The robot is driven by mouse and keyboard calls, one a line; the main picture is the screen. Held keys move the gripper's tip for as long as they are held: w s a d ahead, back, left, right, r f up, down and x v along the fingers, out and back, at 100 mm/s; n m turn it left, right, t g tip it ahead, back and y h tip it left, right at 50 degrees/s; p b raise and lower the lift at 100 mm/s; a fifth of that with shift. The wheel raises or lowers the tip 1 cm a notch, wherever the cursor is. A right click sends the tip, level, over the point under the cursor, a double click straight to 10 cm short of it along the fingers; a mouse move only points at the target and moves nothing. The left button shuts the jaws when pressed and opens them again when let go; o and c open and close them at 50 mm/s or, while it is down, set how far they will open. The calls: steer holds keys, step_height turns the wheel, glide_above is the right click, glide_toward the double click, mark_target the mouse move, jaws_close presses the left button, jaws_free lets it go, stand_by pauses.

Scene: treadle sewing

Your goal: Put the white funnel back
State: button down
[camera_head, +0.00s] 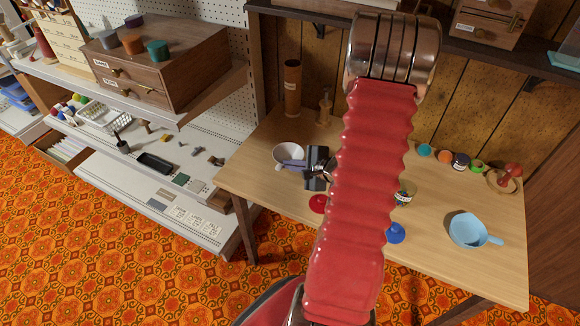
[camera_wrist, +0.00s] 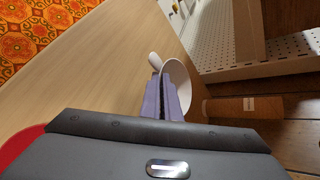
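The white funnel (camera_head: 287,152) is at the left part of the wooden table, with its wide mouth showing. In the wrist view the funnel (camera_wrist: 178,72) is just at my fingertips, its short spout to the left. My gripper (camera_head: 293,164) reaches in from the right, and its purple fingers overlap the funnel. In the wrist view my gripper's fingers (camera_wrist: 167,92) are close together with a narrow gap, and look shut on the funnel's wall. The fingertips partly hide the funnel. Whether it touches the table is hard to tell.
The table (camera_head: 262,180) also holds a brown tube (camera_head: 292,88), a wooden bottle-like piece (camera_head: 325,106), a red disc (camera_head: 318,203), a blue funnel-like piece (camera_head: 396,234), a light blue pan (camera_head: 468,230) and several small jars. Shelves with a drawer box (camera_head: 140,85) stand left.

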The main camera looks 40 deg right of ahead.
steer(key=shift+f, duration=0.3)
steer(key=c, duration=2)
jaws_free()
steer(key=v, duration=1.2)
steer(key=shift+r, duration=0.1)
steer(key=shift+w+a, duration=0.1)
